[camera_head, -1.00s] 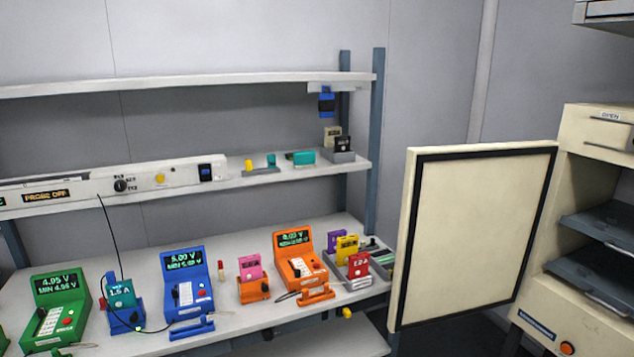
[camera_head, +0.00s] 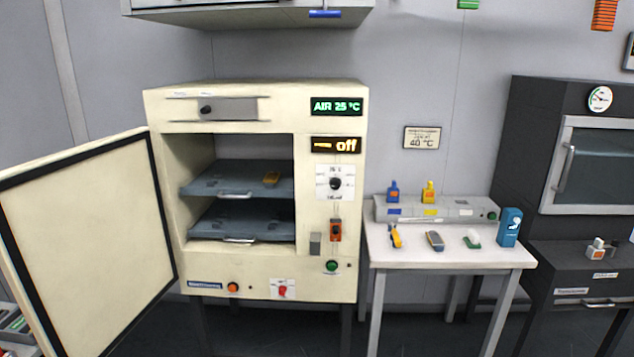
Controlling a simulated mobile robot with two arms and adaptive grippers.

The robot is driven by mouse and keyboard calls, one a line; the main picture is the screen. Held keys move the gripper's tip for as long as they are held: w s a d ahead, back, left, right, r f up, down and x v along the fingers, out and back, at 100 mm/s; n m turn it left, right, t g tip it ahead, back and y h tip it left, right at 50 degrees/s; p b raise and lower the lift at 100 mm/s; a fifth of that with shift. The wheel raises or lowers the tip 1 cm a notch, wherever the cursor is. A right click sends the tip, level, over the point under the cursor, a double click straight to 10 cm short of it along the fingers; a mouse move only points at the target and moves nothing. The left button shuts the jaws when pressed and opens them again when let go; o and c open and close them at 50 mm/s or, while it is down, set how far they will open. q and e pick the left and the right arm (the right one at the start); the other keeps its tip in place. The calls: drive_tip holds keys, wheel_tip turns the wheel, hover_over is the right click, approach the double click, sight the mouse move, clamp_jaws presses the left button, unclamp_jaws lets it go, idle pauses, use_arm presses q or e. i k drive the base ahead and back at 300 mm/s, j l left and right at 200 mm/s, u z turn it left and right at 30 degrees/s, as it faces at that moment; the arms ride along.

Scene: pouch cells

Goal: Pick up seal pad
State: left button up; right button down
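I cannot tell for sure which thing is the seal pad. A small white table (camera_head: 450,256) stands right of the open cream oven (camera_head: 250,270). On it lie a yellow-orange item (camera_head: 396,237), a grey-blue item with orange edging (camera_head: 435,240) and a low green and white item (camera_head: 472,239). A blue box-like item (camera_head: 509,227) stands upright at the table's right end. A small orange item (camera_head: 271,178) lies on the oven's upper shelf (camera_head: 225,180). Neither of my grippers is in view.
The oven door (camera_head: 85,240) is swung wide open at the left. A grey rack (camera_head: 450,212) with a blue bottle (camera_head: 393,191) and a yellow bottle (camera_head: 428,192) is at the table's back. A dark cabinet (camera_head: 530,150) stands at right. Dark floor is clear in front.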

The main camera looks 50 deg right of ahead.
sight(472, 240)
drive_tip(key=z, duration=1.45)
